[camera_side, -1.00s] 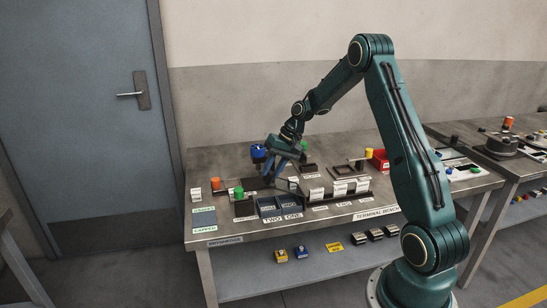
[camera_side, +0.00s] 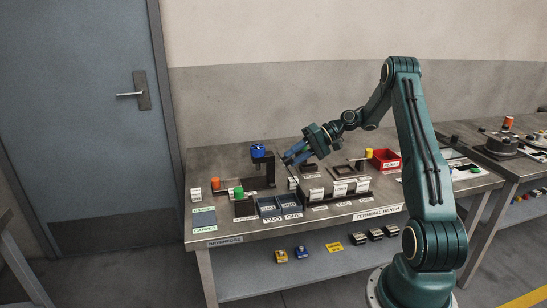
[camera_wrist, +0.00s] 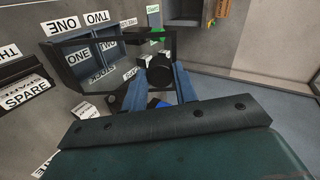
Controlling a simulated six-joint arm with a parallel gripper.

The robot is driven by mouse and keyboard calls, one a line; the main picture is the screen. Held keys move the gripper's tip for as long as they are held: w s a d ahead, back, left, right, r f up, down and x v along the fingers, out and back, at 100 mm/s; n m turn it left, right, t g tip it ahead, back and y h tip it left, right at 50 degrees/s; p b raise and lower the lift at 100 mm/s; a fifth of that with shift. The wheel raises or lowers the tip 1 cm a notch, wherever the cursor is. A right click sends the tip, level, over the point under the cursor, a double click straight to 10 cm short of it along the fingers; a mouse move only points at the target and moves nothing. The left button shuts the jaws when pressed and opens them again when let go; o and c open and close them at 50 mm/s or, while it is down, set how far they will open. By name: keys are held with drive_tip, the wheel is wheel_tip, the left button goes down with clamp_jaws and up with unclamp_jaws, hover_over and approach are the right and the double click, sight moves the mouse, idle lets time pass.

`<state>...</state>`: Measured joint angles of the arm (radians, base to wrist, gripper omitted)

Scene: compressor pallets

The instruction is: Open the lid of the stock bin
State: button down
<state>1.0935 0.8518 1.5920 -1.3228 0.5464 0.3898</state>
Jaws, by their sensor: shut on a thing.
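My gripper (camera_side: 291,157) hangs above the left-middle of the bench, its blue fingers pointing down and left. In the wrist view its fingers (camera_wrist: 160,80) are shut on a black round knob (camera_wrist: 160,68). A thin dark frame (camera_wrist: 108,36), seemingly the lid, runs beside the knob and across the view of the blue bins. A label that seems to read STOCK (camera_wrist: 102,86) lies below it. The stock bin's inside is hard to make out.
Blue bins marked ONE and TWO (camera_side: 268,204) stand at the bench front. A dark stand with a blue top (camera_side: 258,151) is close left of my gripper. A green piece (camera_side: 239,192) and an orange piece (camera_side: 215,184) are further left; a red bin (camera_side: 386,160) is right.

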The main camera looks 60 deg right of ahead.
drive_tip(key=shift+d, duration=0.1)
idle(0.3)
drive_tip(key=c, duration=1.1)
unclamp_jaws()
